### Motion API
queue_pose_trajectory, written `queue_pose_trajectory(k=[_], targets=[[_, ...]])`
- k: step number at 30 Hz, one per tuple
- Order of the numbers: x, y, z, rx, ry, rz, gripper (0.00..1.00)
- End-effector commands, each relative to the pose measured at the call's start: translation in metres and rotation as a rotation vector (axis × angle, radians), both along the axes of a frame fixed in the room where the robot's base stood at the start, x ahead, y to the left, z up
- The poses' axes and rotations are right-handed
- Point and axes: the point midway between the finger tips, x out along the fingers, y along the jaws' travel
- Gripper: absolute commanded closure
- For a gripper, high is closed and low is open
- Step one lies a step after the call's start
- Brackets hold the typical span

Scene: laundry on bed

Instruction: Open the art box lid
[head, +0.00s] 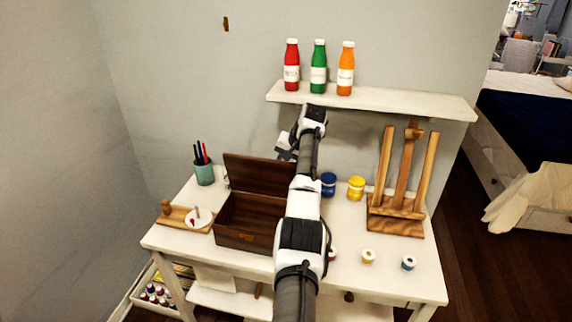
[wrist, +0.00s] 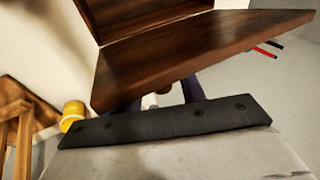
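The art box (head: 246,238) is dark brown wood and stands on the white desk with its inside showing. Its lid (head: 262,174) stands raised at the back, leaning a little backward. My arm passes over the box's right side and hides part of it. My gripper (head: 287,147) is above and behind the lid's top edge, at its right. In the wrist view, the brown lid panel (wrist: 205,50) lies close in front of my gripper (wrist: 163,98). Two dark fingers show apart, partly hidden behind the panel. I cannot tell whether they touch it.
A pen cup (head: 204,174) and a board with a white dish (head: 198,218) are left of the box. Blue (head: 328,184) and yellow (head: 356,188) jars and a wooden easel (head: 397,228) stand right. A shelf (head: 385,101) with three bottles hangs above.

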Motion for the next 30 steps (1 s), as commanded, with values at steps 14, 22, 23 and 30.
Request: queue_pose_trajectory(k=[14,22,23,30], targets=[[-0.006,-0.008,0.022,-0.001,-0.006,-0.001,0.61],[-0.024,-0.028,0.079,-0.001,-0.006,-0.001,0.61],[-0.025,-0.030,0.086,-0.001,-0.005,-0.001,0.61],[-0.036,-0.041,0.119,0.000,-0.002,-0.001,0.61]])
